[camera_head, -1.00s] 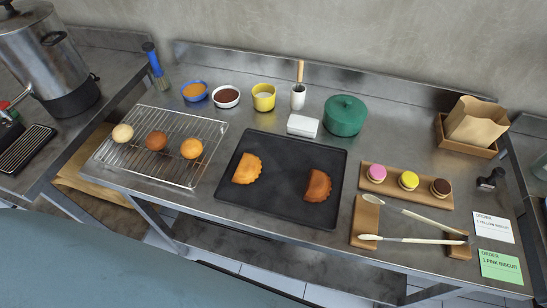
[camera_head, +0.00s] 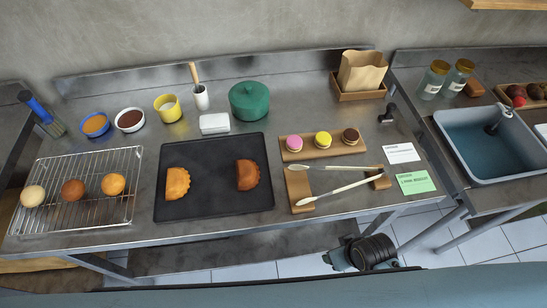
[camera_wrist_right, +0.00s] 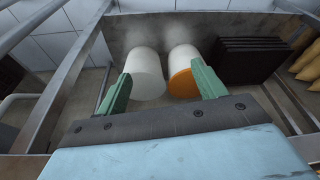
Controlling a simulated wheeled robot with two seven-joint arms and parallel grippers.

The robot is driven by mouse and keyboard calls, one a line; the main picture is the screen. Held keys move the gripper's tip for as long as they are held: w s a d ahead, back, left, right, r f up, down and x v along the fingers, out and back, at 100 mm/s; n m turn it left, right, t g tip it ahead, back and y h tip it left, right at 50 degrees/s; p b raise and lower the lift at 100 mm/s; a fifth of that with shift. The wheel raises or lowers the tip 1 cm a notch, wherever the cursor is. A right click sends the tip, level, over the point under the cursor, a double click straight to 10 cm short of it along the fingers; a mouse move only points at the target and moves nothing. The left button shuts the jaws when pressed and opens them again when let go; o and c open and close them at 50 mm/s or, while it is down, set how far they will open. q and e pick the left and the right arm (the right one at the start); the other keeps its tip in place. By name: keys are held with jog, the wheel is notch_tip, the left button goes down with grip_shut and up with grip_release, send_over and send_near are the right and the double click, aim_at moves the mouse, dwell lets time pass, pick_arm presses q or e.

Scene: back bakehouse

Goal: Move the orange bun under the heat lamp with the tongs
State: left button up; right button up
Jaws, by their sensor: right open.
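The orange bun (camera_head: 113,184) sits at the right end of a row of three buns on the wire rack (camera_head: 130,216). The pale tongs (camera_head: 335,188) lie with their two arms spread across two wooden rests, right of the dark tray. My right gripper (camera_head: 338,259) is low, in front of the counter's front edge, apart from the tongs and bun. The right wrist view shows its green fingers (camera_wrist_right: 162,88) wide apart, with nothing clearly held between them. My left gripper is not in view. No heat lamp is in view.
A dark tray (camera_head: 206,208) with two pastries lies mid-counter. Behind the tongs is a wooden board (camera_head: 309,154) with three biscuits. Order cards (camera_head: 415,183) lie right of the tongs. Bowls and a green pot (camera_head: 249,102) stand behind. A sink (camera_head: 490,150) is at right.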

jog(key=w+a+r+n+t+y+p, duration=0.1)
jog(key=a+r, duration=0.1)
jog(key=r, duration=0.7)
jog(key=w+a+r+n+p, duration=0.1)
jog(key=r, duration=0.8)
jog(key=w+a+r+n+y, duration=0.2)
jog(key=w+a+r+n, duration=0.25)
jog(key=a+n, duration=0.2)
jog(key=w+d+n+g+h, duration=0.2)
jog(key=w+d+n+g, duration=0.2)
jog(key=d, duration=1)
jog(key=w+n, duration=0.3)
jog(key=w, duration=0.2)
jog(key=shift+w+r+h, duration=0.3)
jog(key=shift+w+r, duration=0.05)
jog(key=shift+r, duration=0.05)
jog(key=shift+a, duration=0.1)
